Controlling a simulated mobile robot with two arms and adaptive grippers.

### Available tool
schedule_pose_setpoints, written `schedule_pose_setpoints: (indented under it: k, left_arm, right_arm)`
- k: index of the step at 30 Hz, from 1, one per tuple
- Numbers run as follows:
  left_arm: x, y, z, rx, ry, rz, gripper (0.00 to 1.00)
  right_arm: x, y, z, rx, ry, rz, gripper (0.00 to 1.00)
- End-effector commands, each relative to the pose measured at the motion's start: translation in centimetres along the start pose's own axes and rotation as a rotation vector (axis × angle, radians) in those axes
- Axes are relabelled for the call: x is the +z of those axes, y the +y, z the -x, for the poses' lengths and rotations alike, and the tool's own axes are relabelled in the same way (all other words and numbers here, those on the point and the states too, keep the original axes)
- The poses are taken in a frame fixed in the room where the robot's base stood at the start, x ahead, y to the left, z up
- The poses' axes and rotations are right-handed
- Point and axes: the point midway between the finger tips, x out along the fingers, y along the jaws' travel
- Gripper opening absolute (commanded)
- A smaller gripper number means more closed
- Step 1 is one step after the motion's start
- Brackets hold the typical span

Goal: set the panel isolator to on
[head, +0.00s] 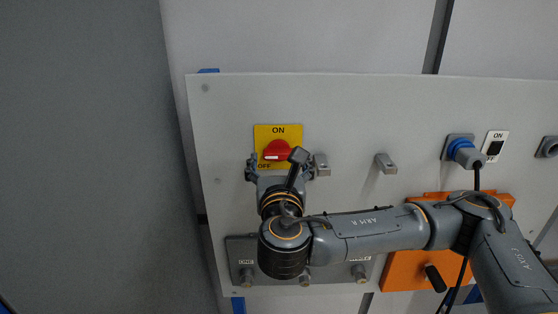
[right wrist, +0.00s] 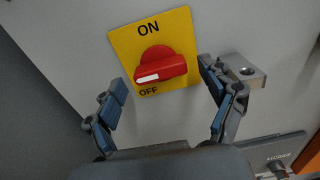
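The panel isolator is a red rotary knob (head: 278,150) on a yellow plate (head: 263,133) marked ON at the top and OFF at the lower left. In the right wrist view, the red knob (right wrist: 164,64) lies nearly level, and its white mark is at the left end, near OFF. My right gripper (head: 281,164) is open in front of the plate. In the right wrist view, its fingers (right wrist: 163,80) stand apart on either side of the knob, with gaps to it. My left gripper is not in view.
A metal bracket (head: 322,166) sits close to the right finger, with another bracket (head: 386,163) farther right. A blue socket with a plug (head: 461,150), a small ON switch (head: 495,147) and an orange box (head: 402,273) are to the right. A grey plate (head: 237,251) with several knobs is below.

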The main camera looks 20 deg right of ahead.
Motion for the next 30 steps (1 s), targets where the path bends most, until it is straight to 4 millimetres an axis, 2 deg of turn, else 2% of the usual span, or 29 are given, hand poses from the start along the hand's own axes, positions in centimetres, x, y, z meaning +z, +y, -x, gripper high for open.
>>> schedule_pose_setpoints:
  k: [1,7,19,30]
  left_arm:
    - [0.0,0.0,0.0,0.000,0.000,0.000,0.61]
    - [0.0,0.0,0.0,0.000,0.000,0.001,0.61]
    - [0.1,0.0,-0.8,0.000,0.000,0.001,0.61]
    - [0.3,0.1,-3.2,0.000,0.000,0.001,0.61]
  right_arm:
    - [0.0,0.0,0.0,0.000,0.000,0.000,0.69]
    - [0.0,0.0,0.0,-0.001,0.000,0.000,0.29]
    - [-0.2,0.0,0.0,-0.002,0.000,-0.070,0.29]
    - [-0.4,0.0,0.0,-0.002,0.001,-0.359,0.29]
